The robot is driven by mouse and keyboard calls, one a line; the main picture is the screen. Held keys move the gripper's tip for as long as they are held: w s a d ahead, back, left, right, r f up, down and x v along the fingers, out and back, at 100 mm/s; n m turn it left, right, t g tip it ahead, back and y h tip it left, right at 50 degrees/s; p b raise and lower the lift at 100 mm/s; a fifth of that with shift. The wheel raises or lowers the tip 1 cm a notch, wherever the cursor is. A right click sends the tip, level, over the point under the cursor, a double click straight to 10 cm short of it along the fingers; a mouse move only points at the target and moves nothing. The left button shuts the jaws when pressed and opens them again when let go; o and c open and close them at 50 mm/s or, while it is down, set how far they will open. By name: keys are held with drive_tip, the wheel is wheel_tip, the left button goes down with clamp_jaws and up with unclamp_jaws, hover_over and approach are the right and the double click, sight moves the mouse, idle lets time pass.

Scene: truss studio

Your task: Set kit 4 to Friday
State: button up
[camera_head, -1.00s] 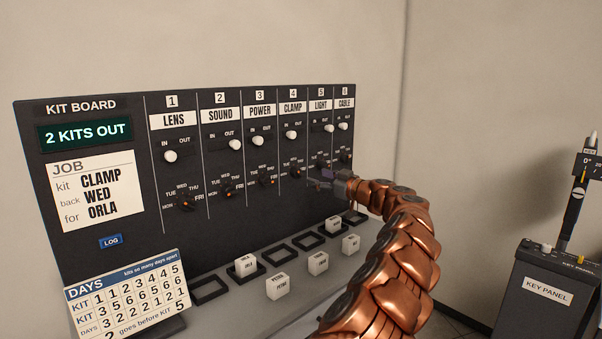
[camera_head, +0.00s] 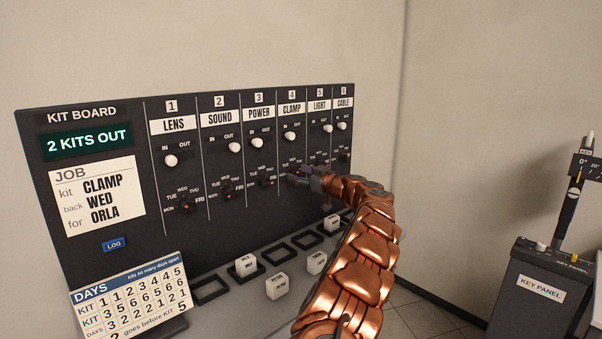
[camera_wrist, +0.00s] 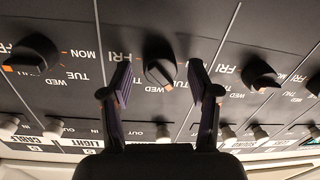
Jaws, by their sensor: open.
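The kit board (camera_head: 95,232) stands at the left in the head view. The kit 4 column is labelled CLAMP (camera_head: 292,108), with a white switch knob (camera_head: 290,136). My gripper (camera_head: 297,178) is at the kit 4 dial, mostly hiding it in the head view. In the wrist view, which is upside down, this black dial (camera_wrist: 159,62) lies between my open fingers (camera_wrist: 160,88), with gaps on both sides. Its orange mark is at the lower right, beside WED; the exact day is hard to tell. FRI (camera_wrist: 120,57) is to its left.
Neighbouring dials flank my fingers: kit 5 (camera_wrist: 32,55) and kit 3 (camera_wrist: 260,75). The DAYS card (camera_head: 130,292) and white name blocks (camera_head: 277,287) stand on the ledge below. The key panel (camera_head: 540,289) is at far right, apart from the board.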

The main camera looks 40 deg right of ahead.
drive_tip(key=shift+c, duration=0.3)
drive_tip(key=c, duration=1)
drive_tip(key=shift+s+d, duration=0.1)
drive_tip(key=shift+d, duration=0.2)
clamp_jaws()
drive_tip(key=shift+c, duration=0.5)
unclamp_jaws()
drive_tip(key=shift+a+r, duration=0.1)
drive_tip(key=shift+a, duration=0.15)
drive_tip(key=shift+f+b, duration=0.2)
drive_tip(key=shift+b, duration=0.3)
